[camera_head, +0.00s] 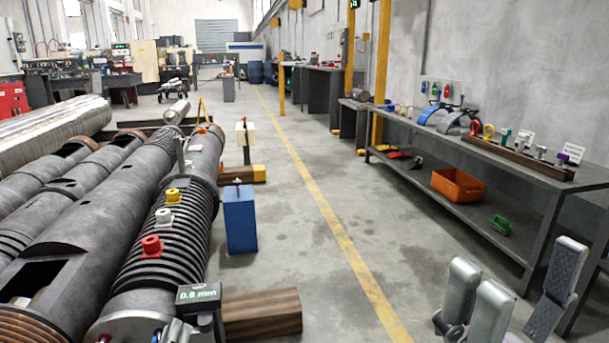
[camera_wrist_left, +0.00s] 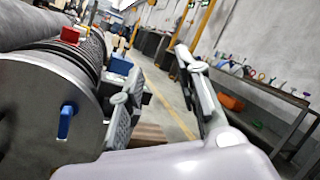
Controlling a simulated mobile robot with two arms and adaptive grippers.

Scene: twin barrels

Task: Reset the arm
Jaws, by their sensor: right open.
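My left gripper (camera_wrist_left: 158,62) is open and empty in the left wrist view. Its two fingers stand apart, just right of the near barrel's round end face (camera_wrist_left: 40,105). In the head view only small grey metal parts at the bottom edge, by the barrel's near end, may belong to it; I cannot tell. My right gripper (camera_head: 518,262) is at the bottom right of the head view. The rest of both arms is hidden.
The near barrel (camera_head: 190,225) carries a red knob (camera_head: 151,246) and a 0.0 mm display (camera_head: 198,295). A blue box (camera_head: 240,220) and a wooden block (camera_head: 262,314) stand beside it. A workbench (camera_head: 500,205) with an orange bin (camera_head: 457,186) lines the right. The floor between is clear.

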